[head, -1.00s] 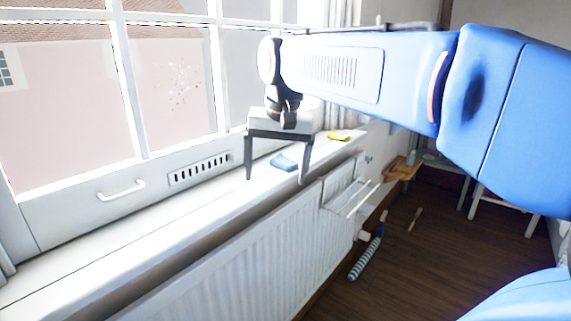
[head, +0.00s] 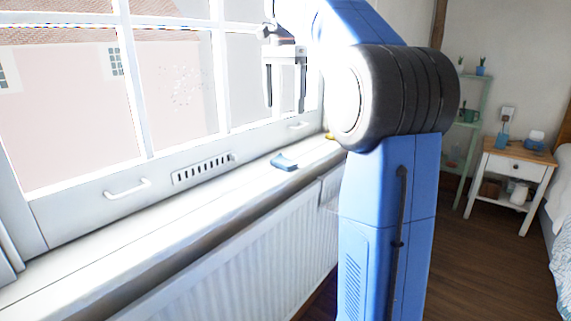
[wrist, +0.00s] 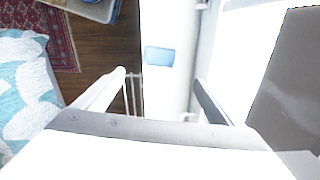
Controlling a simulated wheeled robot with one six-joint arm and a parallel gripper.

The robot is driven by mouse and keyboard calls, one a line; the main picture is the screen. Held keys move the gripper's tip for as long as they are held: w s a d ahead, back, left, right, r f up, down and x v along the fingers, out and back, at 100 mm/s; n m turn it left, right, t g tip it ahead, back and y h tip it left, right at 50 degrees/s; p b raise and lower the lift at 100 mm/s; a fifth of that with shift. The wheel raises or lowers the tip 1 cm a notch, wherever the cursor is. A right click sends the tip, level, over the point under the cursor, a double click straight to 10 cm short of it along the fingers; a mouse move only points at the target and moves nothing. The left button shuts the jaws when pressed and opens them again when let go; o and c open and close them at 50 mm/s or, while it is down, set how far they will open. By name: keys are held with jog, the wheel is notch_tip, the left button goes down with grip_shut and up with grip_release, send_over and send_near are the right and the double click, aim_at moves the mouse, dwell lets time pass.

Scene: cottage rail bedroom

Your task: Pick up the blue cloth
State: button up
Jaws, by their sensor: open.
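The blue cloth (head: 284,162) lies folded on the white window sill (head: 215,189), beneath the window. In the wrist view the cloth (wrist: 159,57) is a small light-blue rectangle on the white sill, ahead of my fingers and between their lines. My gripper (head: 286,108) is raised well above the sill in front of the window panes, fingers pointing down. Its two fingers (wrist: 158,78) are spread apart with nothing between them. My gripper does not touch the cloth.
A yellow thing (head: 329,136) lies farther along the sill, partly behind my arm. A radiator (head: 245,238) stands below the sill. Window handles (head: 127,187) project near the sill. A nightstand (head: 517,164) and a green shelf (head: 466,140) stand at the right; dark floor is clear before them.

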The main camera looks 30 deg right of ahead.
aim_at(285, 157)
notch_tip(285, 157, down, 17)
jog(key=shift+d+f, duration=0.15)
jog(key=c, duration=1.1)
